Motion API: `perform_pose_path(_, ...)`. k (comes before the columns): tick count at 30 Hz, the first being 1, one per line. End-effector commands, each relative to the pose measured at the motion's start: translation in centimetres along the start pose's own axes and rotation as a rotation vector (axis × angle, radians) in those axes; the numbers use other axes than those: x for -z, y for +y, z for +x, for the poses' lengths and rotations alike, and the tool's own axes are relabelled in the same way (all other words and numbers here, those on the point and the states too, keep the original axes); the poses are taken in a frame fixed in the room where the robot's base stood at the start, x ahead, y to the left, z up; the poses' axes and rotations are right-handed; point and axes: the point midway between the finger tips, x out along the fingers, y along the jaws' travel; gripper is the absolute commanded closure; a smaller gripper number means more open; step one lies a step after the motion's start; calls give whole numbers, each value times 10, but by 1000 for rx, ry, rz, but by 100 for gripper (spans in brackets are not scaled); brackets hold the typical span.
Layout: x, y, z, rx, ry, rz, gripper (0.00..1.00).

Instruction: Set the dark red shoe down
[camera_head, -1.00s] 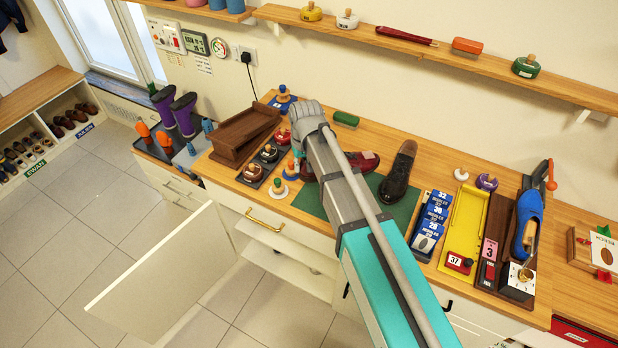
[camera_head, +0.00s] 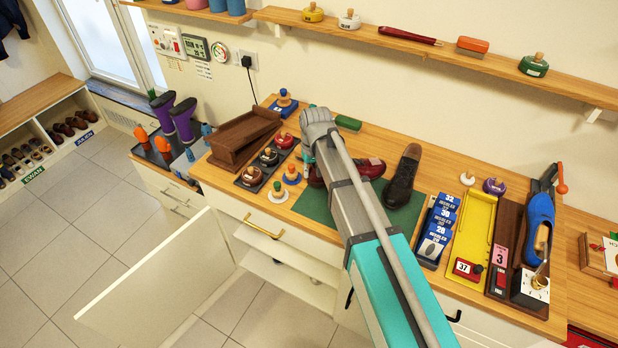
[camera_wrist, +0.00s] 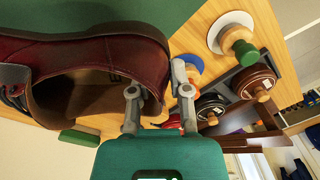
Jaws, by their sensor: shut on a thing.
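The dark red shoe (camera_head: 375,168) is low over the green mat (camera_head: 316,206) on the bench, partly hidden behind my arm; I cannot tell whether its sole touches the mat. Its toe is close beside a black and brown shoe (camera_head: 403,178). In the wrist view the dark red shoe (camera_wrist: 95,55) fills the left side. My gripper (camera_wrist: 157,82) is shut on the wall of its opening, one finger inside and the other outside. In the head view the fingers are mostly hidden behind my wrist.
Polish tins with wooden knobs (camera_head: 268,157) and a brown wooden stand (camera_head: 242,138) are left of the mat. Blue size boxes (camera_head: 436,232) and a yellow tray (camera_head: 470,225) stand right. A green block (camera_head: 348,123) lies behind. The mat's front strip is clear.

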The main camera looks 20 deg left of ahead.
Motion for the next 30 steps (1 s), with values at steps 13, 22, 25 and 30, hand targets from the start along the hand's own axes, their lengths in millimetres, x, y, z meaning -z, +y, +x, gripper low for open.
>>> perform_pose_path(13, 5, 9, 28, -1, 0, 0, 100)
perform_pose_path(22, 4, 9, 40, -1, 0, 0, 100)
perform_pose_path(25, 4, 9, 40, -1, 0, 0, 100)
perform_pose_path(30, 5, 9, 39, -1, 0, 0, 100)
